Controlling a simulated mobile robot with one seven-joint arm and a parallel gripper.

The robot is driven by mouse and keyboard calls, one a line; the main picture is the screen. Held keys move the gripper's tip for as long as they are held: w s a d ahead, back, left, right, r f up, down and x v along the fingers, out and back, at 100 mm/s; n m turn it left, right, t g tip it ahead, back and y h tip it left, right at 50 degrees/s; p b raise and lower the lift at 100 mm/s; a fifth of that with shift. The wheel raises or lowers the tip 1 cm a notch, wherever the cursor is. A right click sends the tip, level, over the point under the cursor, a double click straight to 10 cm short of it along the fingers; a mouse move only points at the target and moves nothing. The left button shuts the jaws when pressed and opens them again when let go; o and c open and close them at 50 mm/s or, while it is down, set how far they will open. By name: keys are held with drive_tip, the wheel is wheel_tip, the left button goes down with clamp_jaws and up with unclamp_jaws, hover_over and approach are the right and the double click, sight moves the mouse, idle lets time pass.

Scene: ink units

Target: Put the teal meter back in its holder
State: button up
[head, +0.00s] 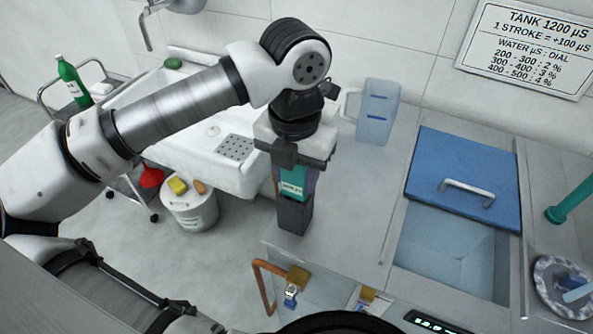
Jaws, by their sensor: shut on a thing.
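The teal meter (292,185) is upright between the fingers of my gripper (292,178), with a small display on its front face. My gripper points down and is shut on the meter. The dark grey holder (294,216) stands near the left front corner of the metal counter, directly below the meter. The meter's lower end meets the holder's top edge in the head view. I cannot tell how deep it sits inside, as the holder's front wall hides it.
A clear jug (377,112) stands behind my gripper on the counter. A tank with a blue lid (465,175) is to the right, beside a round dish (565,285). The counter right of the holder is clear.

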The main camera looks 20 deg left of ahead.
drive_tip(key=o, duration=1)
drive_tip(key=shift+f, duration=0.1)
wheel_tip(320, 180, up, 12)
drive_tip(key=shift+r+b, duration=0.15)
drive_tip(key=shift+b, duration=0.65)
